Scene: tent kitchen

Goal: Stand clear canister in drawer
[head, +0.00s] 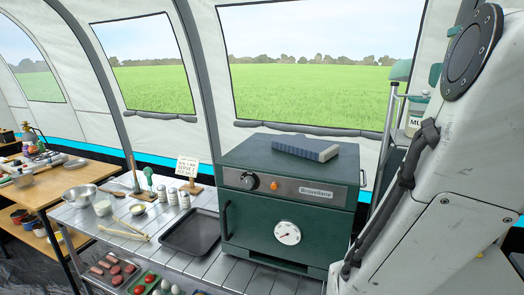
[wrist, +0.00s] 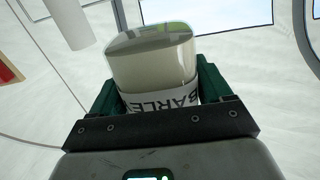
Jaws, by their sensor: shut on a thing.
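My gripper (wrist: 157,88) is shut on a clear canister (wrist: 150,62) in the wrist view. The canister has pale contents and a white label reading "BARLE", with the rest cut off. Green fingers press on its left and right sides, and its rounded end points away from the wrist. In the head view my arm fills the right side, and I cannot make out the gripper or the held canister there. No open drawer can be made out in either view.
A green oven (head: 290,205) with a grey block (head: 305,148) on top stands on a slatted counter (head: 205,265). A black tray (head: 190,232) lies left of it. Several jars and utensils stand behind. A wooden table (head: 75,182) is far left. A jar labelled "MU" (head: 414,124) shows beside my arm.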

